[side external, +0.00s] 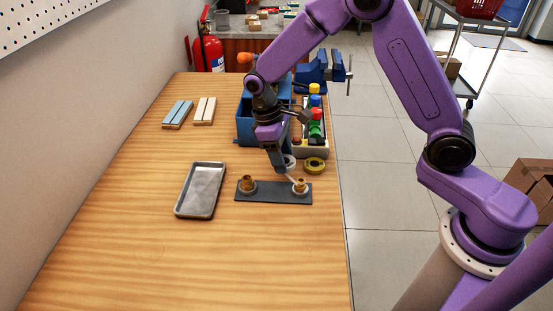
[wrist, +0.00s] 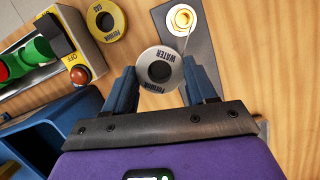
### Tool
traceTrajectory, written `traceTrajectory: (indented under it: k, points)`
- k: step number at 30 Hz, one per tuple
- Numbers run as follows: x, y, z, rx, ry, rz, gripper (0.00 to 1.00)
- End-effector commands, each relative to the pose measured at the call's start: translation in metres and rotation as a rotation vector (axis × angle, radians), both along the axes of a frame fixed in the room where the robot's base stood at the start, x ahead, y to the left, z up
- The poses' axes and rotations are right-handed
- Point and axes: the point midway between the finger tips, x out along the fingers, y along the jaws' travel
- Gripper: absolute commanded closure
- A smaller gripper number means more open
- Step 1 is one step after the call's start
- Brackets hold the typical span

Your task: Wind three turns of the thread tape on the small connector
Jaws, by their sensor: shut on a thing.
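A white roll of thread tape marked "WATER" (wrist: 143,76) is held between the two fingers of my gripper (wrist: 161,78); it also shows in the side view (side external: 290,161). A thin white strand runs from the roll towards the right brass connector (side external: 301,185), which shows end-on in the wrist view (wrist: 181,19). Whether tape lies around its thread is too small to tell. A second brass connector (side external: 247,183) stands at the left end of the same dark base plate (side external: 273,195). My gripper (side external: 282,168) is just behind the right connector.
A yellow "GAS" tape roll (side external: 315,165) lies right of my gripper. Behind are a box with coloured buttons (side external: 323,147) and a blue bin (side external: 243,126). A metal tray (side external: 201,188) lies left of the plate. The front of the table (side external: 200,270) is clear.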

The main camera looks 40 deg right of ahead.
Motion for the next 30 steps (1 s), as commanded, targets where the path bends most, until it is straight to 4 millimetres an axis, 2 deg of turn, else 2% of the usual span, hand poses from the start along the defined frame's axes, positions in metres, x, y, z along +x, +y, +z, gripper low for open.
traceTrajectory:
  k: [5, 17, 30]
  points:
    - [0.0, -0.014, 0.0, -0.001, -0.001, 0.0, 0.72]
    - [-0.015, -0.041, 0.0, 0.0, 0.0, -0.001, 0.72]
    - [-0.043, -0.059, 0.0, -0.001, 0.0, 0.001, 0.72]
